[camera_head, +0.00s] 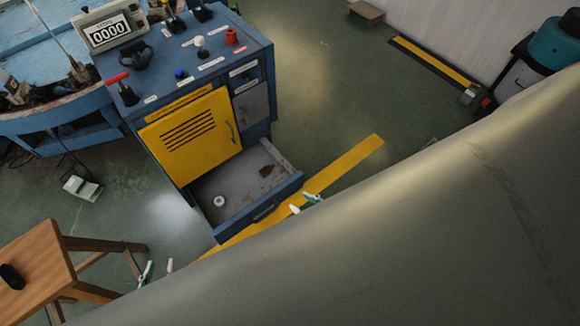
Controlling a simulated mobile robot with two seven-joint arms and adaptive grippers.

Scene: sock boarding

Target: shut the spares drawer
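The spares drawer (285,194) is the open drawer at the bottom of the blue cabinet (150,92), pulled out toward the lower right. Its dark handle (264,212) is on the blue front. Inside lie a white ring (219,201) and a small brown item (267,171). My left gripper (158,269) shows fingertips apart and empty, near the wooden stool, away from the drawer. Both arms are hidden.
A large grey surface (430,230) fills the lower right and hides much of the floor. A wooden stool (35,262) stands lower left. The yellow cabinet door (190,135) above the drawer is shut. Yellow floor tape (345,164) runs past the drawer.

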